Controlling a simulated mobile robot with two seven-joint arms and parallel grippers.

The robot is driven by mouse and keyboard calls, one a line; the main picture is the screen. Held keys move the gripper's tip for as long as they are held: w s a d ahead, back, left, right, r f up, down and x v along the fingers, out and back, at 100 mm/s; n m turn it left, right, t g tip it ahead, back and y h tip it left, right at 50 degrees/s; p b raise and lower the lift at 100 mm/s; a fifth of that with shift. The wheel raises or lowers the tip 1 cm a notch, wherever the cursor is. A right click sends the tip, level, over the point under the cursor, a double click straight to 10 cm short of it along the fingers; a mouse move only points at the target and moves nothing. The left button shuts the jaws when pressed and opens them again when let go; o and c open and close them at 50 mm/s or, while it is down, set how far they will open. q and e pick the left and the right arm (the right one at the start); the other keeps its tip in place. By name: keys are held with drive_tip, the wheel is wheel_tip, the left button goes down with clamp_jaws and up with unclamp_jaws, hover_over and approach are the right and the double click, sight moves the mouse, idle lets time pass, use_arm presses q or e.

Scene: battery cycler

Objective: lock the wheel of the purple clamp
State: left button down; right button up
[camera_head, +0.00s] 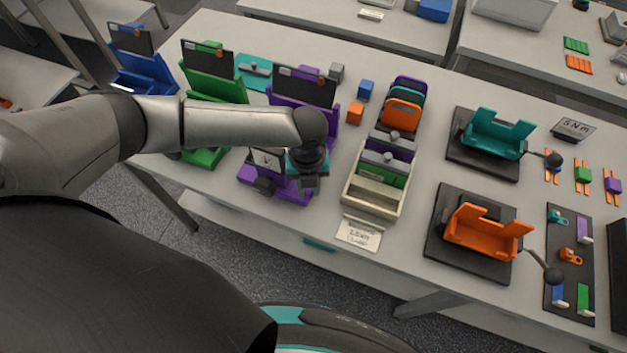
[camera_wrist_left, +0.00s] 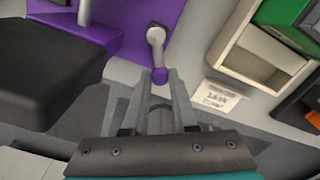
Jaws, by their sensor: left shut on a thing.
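The purple clamp (camera_head: 270,188) stands at the near edge of the table, with a dark upright panel (camera_head: 304,88) at its back. It also shows in the left wrist view (camera_wrist_left: 185,18). A grey crank (camera_wrist_left: 156,42) with a purple knob (camera_wrist_left: 159,75) sits at its front. My left gripper (camera_head: 309,182) is over the clamp's right part; in the wrist view its fingers (camera_wrist_left: 161,77) are shut on the purple knob. The arm and gripper hide part of the clamp in the head view. My right gripper is not in view.
A cream rack (camera_head: 348,196) with coloured plates stands just right of the clamp, and a label card (camera_head: 359,233) lies before it. A green clamp (camera_head: 213,88) and a blue clamp (camera_head: 150,72) are to the left. Orange (camera_head: 480,236) and teal (camera_head: 488,138) fixtures are at right.

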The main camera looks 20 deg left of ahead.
use_arm(q)
drive_tip(key=shift+s+a+m+p, duration=0.15)
drive_tip(key=shift+a+m+p, duration=0.25)
drive_tip(key=shift+m, duration=0.8)
drive_tip(key=shift+a, duration=0.1)
drive_tip(key=c, duration=0.7)
unclamp_jaws()
wheel_tip(320, 180, up, 15)
drive_tip(key=shift+r, duration=0.15)
